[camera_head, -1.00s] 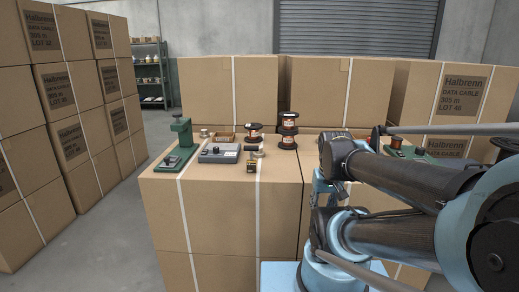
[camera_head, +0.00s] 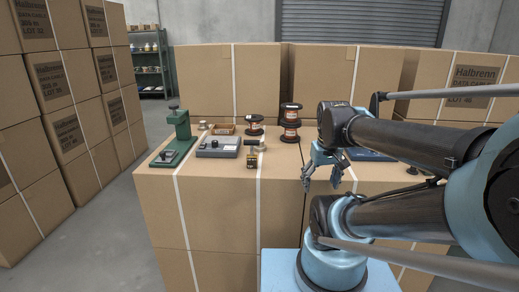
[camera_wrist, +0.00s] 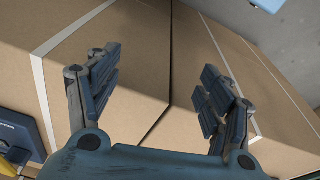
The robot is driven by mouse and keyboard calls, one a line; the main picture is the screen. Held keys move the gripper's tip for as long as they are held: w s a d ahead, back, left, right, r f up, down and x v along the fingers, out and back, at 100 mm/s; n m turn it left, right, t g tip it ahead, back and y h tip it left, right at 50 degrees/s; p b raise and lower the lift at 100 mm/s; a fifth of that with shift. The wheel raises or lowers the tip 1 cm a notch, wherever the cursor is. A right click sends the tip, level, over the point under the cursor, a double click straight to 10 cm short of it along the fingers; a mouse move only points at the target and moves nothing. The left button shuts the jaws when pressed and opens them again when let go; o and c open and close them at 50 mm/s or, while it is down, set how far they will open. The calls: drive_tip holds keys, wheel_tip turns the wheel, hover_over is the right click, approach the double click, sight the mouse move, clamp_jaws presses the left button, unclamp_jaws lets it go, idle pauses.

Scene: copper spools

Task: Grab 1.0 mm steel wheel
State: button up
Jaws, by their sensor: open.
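My gripper (camera_head: 321,187) is open and empty, in front of the box-stack top, right of the goods there. In the wrist view my gripper (camera_wrist: 160,65) has its fingers spread, with only cardboard between them. Two black-flanged spools (camera_head: 291,123) stand stacked near the back, beyond and left of my gripper. Another black-flanged spool (camera_head: 253,127) stands left of them. A small pale spool (camera_head: 203,125) stands farther left, and a small round item (camera_head: 262,146) lies nearer the front. No label is readable, so I cannot tell which is the 1.0 mm steel wheel.
A green hand press (camera_head: 181,135) and a grey instrument (camera_head: 218,147) stand on the cardboard boxes (camera_head: 215,205). A shallow wooden tray (camera_head: 222,129) lies behind. Tall box stacks (camera_head: 65,110) stand at left. My arm covers much of the right side.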

drive_tip(key=w+a+r+n, duration=0.1)
drive_tip(key=w+r, duration=0.1)
drive_tip(key=w+r+n, duration=0.1)
drive_tip(key=w+r, duration=0.1)
drive_tip(key=w+a+r+n, duration=0.1)
drive_tip(key=w+r, duration=0.1)
drive_tip(key=r, duration=0.1)
drive_tip(key=shift+w+a, duration=0.2)
drive_tip(key=shift+a, duration=0.15)
drive_tip(key=w+a+r+n+g, duration=0.1)
drive_tip(key=w+a+r+n, duration=0.4)
drive_tip(key=w, duration=0.4)
wheel_tip(320, 180, up, 6)
drive_tip(key=f+n+g, duration=0.1)
drive_tip(key=n, duration=0.5)
hover_over(261, 141)
wheel_tip(261, 141, down, 11)
drive_tip(key=shift+r, duration=0.1)
drive_tip(key=f, duration=0.3)
drive_tip(key=shift+w+a+f, duration=0.2)
drive_tip(key=shift+w+f, duration=0.05)
drive_tip(key=shift+f, duration=0.85)
drive_tip(key=c, duration=1.1)
